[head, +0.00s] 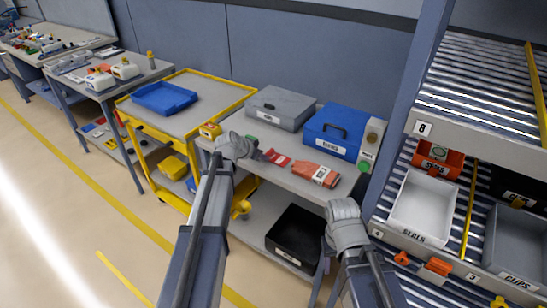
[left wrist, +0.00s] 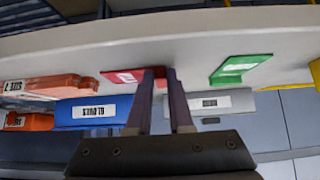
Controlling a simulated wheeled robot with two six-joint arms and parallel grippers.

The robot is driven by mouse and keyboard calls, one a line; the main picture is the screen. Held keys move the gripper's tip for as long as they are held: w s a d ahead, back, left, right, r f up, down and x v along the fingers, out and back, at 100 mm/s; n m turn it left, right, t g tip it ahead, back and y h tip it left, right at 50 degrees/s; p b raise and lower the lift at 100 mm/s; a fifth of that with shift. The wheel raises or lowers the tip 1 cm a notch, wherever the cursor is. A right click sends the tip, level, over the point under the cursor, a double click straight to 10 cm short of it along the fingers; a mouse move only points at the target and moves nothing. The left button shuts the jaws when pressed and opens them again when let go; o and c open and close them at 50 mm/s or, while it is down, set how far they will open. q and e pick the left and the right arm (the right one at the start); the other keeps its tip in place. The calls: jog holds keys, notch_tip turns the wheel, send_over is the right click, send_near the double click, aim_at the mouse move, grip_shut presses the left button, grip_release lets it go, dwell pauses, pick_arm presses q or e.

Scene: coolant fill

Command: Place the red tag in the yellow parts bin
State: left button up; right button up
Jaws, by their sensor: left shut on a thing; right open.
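The red tag (head: 278,158) is at the grey bench top's surface, near its front edge. My left gripper (head: 262,155) is shut on it; the left wrist view shows the fingers (left wrist: 161,76) closed at the red tag (left wrist: 122,77), with the bench surface right behind. A yellow bin (head: 172,166) stands on the lower shelf of the yellow cart, left of my left gripper. My right gripper (head: 348,208) is open and empty in front of the bench's right end; its fingertips are mostly hidden.
The bench carries a grey case (head: 280,108), a blue case (head: 335,132), an orange pack (head: 316,173) and a green tag (left wrist: 238,68). A black bin (head: 296,238) sits below. The yellow cart (head: 196,118) holds a blue tray (head: 163,98). Racks with bins stand right.

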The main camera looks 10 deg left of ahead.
pick_arm(q)
jog(key=shift+r, duration=0.15)
grip_shut()
notch_tip(320, 180, up, 10)
jog(key=p, duration=1)
jog(key=shift+s+a+f, duration=0.1)
jog(key=shift+f, duration=0.1)
